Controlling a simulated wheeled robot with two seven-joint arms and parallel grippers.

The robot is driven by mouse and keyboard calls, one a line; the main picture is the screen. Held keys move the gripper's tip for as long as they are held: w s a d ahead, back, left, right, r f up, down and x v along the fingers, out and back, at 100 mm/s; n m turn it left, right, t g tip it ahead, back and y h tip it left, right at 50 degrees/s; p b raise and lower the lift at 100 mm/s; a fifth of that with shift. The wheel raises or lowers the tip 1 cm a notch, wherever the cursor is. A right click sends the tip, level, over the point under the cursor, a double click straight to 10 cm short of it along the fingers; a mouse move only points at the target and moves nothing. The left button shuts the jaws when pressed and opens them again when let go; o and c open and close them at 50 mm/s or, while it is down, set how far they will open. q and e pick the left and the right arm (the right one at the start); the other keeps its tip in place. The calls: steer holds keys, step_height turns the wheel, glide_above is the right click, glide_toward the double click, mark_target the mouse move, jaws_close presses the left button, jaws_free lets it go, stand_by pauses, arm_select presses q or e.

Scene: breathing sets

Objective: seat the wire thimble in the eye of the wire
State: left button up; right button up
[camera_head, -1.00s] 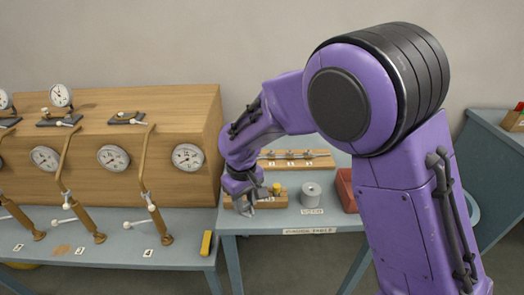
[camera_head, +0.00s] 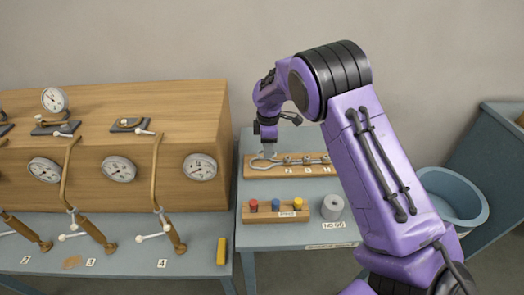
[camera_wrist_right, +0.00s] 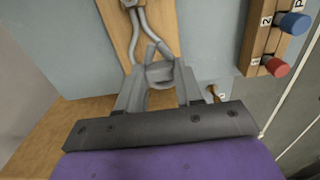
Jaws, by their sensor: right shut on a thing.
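My right gripper (camera_head: 268,151) points down at the left end of the wooden board on the back of the small table. In the wrist view its fingers (camera_wrist_right: 159,80) are shut on a small grey piece, which looks like the wire thimble (camera_wrist_right: 160,72). The grey wire (camera_head: 300,161) lies along the board, and its eye (camera_head: 262,164) is under the gripper. In the wrist view the two strands of the wire (camera_wrist_right: 147,28) spread towards the thimble. The fingers hide the far end of the eye, so I cannot tell if the thimble sits in it. My left gripper is out of view.
A block with red, blue and yellow pegs (camera_head: 276,217) stands at the table's front, beside a grey spool (camera_head: 332,207). A wooden gauge cabinet (camera_head: 120,150) with levers stands close on the left. A blue tub (camera_head: 452,190) is on the right.

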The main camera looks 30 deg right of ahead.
mark_target(262, 164)
steer(key=w+f, duration=0.2)
steer(key=shift+w+f, duration=0.35)
steer(key=shift+w, duration=0.05)
steer(key=shift+w+f+p, duration=0.2)
steer(key=shift+f+p, duration=0.1)
steer(key=shift+p, duration=0.1)
steer(key=shift+s+a+f, duration=0.1)
steer(key=shift+s+f, duration=0.1)
steer(key=shift+f, duration=0.35)
steer(key=shift+s+a+f, duration=0.1)
steer(key=shift+s+f, duration=0.05)
steer(key=shift+f, duration=0.4)
steer(key=shift+w+d+f, duration=0.15)
steer(key=shift+w+f, duration=0.1)
steer(key=shift+f, duration=0.3)
jaws_close()
steer(key=o, duration=1.1)
jaws_free()
steer(key=shift+s+r, duration=0.1)
steer(key=shift+c, duration=0.2)
steer(key=shift+r, duration=0.35)
step_height(262, 164, up, 12)
steer(key=b, duration=0.2)
steer(key=shift+f, duration=0.2)
